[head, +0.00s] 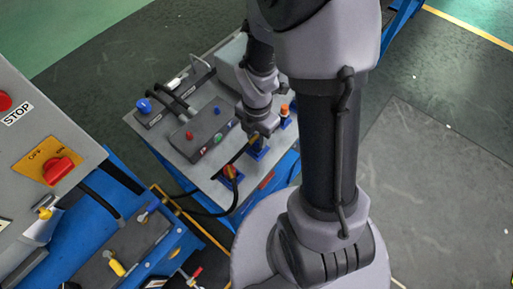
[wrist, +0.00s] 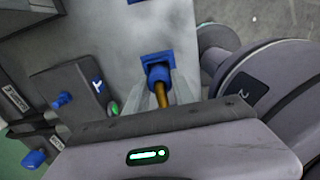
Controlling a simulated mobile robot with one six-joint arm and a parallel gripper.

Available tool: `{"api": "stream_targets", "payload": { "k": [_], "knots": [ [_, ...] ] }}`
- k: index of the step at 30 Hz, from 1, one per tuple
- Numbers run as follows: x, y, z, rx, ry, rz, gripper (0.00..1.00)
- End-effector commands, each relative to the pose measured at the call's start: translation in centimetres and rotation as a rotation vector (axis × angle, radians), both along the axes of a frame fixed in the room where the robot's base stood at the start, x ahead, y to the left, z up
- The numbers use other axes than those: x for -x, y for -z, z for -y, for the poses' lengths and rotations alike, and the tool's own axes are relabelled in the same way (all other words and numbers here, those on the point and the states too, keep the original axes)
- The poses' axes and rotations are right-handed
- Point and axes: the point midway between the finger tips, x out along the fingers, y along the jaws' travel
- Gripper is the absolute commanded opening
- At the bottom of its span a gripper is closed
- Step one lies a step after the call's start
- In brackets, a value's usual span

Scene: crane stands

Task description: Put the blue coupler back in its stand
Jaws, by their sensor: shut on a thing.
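The blue coupler (wrist: 158,76) shows in the wrist view as a blue round body with a brass-coloured length running back towards my gripper. My gripper (wrist: 163,92) is shut on it, with a pale finger on each side. A blue square stand (wrist: 151,58) lies right behind the coupler, in line with it. I cannot tell whether the coupler is in the stand or just in front of it. In the head view my gripper (head: 260,135) points down over the blue stand (head: 257,151) near the bench's front edge. My gripper mostly hides the coupler there.
The grey bench top (head: 205,178) carries a dark control box (head: 203,135) with buttons, just left of my gripper. A red-and-yellow coupler (head: 230,172) with a black hose is close in front. An orange-and-white piece (head: 285,114) stands to the right. A STOP panel (head: 40,130) is at left.

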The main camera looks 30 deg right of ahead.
Motion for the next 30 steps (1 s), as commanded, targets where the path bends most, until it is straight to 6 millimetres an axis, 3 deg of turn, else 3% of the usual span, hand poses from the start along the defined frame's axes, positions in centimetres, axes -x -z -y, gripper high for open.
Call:
{"api": "stream_targets", "payload": {
  "k": [5, 6, 10, 23, 30],
  "knots": [
    [0.0, 0.9, 0.0, 0.0, 0.0, 0.0, 0.0],
    [0.0, 0.9, 0.0, 0.0, 0.0, 0.0, 0.32],
    [0.0, 0.8, 0.0, 0.0, 0.0, 0.0, 0.55],
    [0.0, 0.7, 0.0, 0.0, -0.001, 0.0, 0.55],
    [0.0, -1.5, 0.0, 0.0, -0.001, 0.0, 0.55]
  ]
}}
